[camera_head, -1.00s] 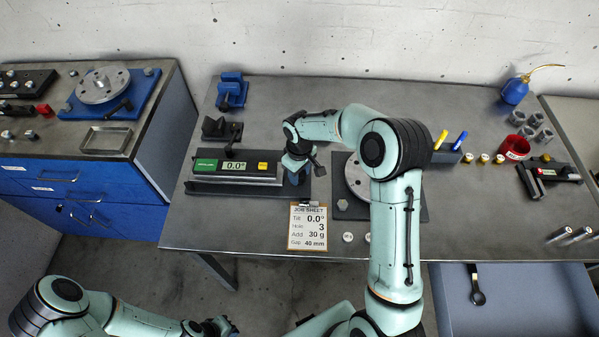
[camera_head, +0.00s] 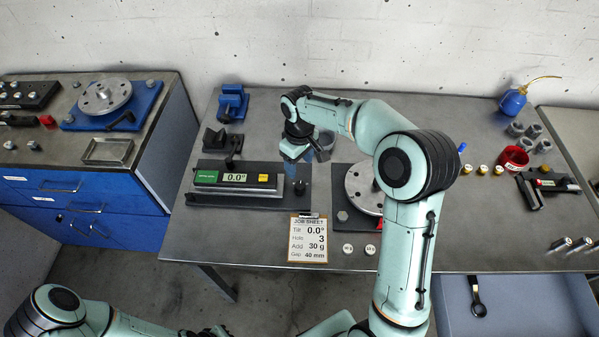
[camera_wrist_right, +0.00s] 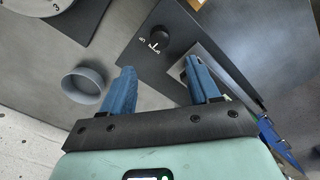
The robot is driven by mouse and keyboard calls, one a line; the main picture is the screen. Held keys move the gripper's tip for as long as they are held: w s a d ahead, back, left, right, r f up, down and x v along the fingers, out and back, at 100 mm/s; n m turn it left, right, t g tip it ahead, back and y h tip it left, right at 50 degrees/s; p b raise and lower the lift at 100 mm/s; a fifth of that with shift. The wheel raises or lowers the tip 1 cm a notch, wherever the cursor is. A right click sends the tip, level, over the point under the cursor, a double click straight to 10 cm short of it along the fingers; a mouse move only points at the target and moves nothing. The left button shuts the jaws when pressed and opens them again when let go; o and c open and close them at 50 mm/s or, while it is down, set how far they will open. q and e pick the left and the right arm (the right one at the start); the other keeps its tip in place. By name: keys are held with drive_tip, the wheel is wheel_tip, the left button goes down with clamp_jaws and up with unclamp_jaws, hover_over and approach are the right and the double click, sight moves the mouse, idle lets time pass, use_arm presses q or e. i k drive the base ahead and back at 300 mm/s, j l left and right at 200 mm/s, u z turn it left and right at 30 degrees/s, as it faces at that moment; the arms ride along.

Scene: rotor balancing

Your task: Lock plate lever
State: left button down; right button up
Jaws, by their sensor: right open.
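The tilt fixture (camera_head: 205,178) lies on a dark base plate on the bench, its display reading 0.0°. A black knob-like part (camera_wrist_right: 158,37) with white marks beside it sits on the base plate's end in the right wrist view; I cannot tell for sure that it is the plate lever. My right gripper (camera_head: 297,176) is above that end in the head view. Its two blue fingers (camera_wrist_right: 163,82) are apart and empty, and the knob is beyond their tips. My left gripper (camera_head: 215,332) is low at the bottom edge, its jaws unclear.
A grey cup (camera_head: 324,146) stands close behind my right gripper and also shows in the wrist view (camera_wrist_right: 83,85). A rotor disc (camera_head: 360,187) on a dark plate is to the right. The job sheet (camera_head: 308,240) lies in front. A blue clamp (camera_head: 231,103) is behind left.

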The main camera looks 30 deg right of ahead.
sight(230, 162)
drive_tip(key=k, duration=1)
